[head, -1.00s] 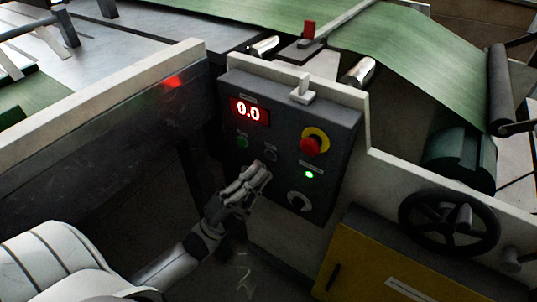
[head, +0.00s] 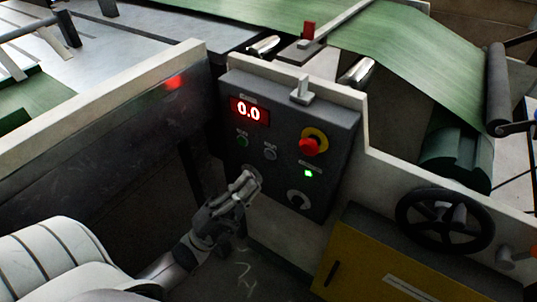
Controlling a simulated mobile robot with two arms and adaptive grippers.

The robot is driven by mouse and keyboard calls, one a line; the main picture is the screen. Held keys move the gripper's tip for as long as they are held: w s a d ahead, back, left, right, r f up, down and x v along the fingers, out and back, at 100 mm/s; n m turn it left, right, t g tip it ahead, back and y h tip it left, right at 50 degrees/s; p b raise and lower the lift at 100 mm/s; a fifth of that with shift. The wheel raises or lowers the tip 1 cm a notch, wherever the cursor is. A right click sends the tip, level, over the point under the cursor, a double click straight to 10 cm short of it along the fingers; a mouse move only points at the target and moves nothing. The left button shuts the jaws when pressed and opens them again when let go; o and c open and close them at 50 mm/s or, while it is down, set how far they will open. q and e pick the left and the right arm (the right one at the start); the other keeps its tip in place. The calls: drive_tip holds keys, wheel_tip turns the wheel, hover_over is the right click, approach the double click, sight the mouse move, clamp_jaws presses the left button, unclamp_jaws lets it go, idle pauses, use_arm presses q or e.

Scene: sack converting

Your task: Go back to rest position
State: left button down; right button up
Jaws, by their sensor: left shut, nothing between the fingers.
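My left gripper (head: 244,188) is shut and empty. It is in front of the lower left part of the dark control panel (head: 325,118), and I cannot tell whether it touches the panel. The panel has a red display (head: 249,112) reading 0.0, a red emergency button (head: 310,146) on a yellow ring, a lit green lamp (head: 308,173), a green button (head: 242,141), a grey button (head: 270,153) and a rotary knob (head: 298,200). My right gripper is not in view.
A yellow cabinet (head: 370,255) and a black handwheel (head: 444,222) are to the right. Green sheet material (head: 410,75) runs over rollers behind the panel. A pale-topped guard wall (head: 100,105) stands left. Dark floor lies below the panel.

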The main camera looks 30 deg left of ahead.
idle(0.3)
use_arm(q)
drive_tip(key=w+d+f+n+g+y, duration=0.15)
drive_tip(key=f+n+g+y, duration=0.45)
drive_tip(key=f, duration=0.7)
drive_tip(key=w+f+n+g+y, duration=0.2)
drive_tip(key=f+n+g+y, duration=0.4)
drive_tip(key=f, duration=0.8)
drive_tip(key=s+d+f+n+g+p, duration=0.25)
drive_tip(key=s+f+n+g, duration=0.55)
drive_tip(key=s+f, duration=0.55)
drive_tip(key=s+a+f+m+g+p, duration=0.1)
drive_tip(key=s+a+f+g+p, duration=0.1)
drive_tip(key=s+p, duration=1.3)
drive_tip(key=s+a+f, duration=0.1)
drive_tip(key=s, duration=0.4)
drive_tip(key=shift+f, duration=0.2)
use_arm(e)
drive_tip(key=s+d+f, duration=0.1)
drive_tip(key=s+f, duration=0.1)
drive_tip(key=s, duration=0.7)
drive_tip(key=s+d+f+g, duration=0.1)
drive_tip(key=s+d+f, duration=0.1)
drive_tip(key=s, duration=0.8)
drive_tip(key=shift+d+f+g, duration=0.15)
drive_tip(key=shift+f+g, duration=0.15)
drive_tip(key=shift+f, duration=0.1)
